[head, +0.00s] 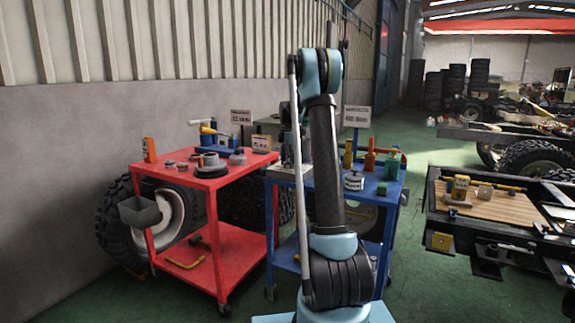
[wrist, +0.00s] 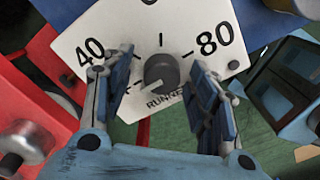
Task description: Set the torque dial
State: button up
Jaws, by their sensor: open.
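The torque dial is a round dark grey knob (wrist: 161,71) on a white plate (wrist: 130,28) in the wrist view. The plate carries the numbers 40 and 80, short tick marks and partly hidden lettering below. A pale line shows at the knob's lower left; I cannot tell if it is the pointer. My gripper (wrist: 161,66) is open, with one blue finger on each side of the knob. Gaps show between the knob and both fingers. In the head view my arm hides the dial, and I cannot make out the gripper clearly.
A red cart (head: 235,188) with cans and tools stands left of my arm. A blue cart (head: 391,192) with bottles and a tin stands behind my arm. A low dark frame with a wooden board (head: 482,204) is at the right. Green floor (head: 420,285) lies open between.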

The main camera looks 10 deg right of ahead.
jog(key=shift+c, duration=0.6)
jog(key=c, duration=1)
jog(key=shift+o, duration=0.2)
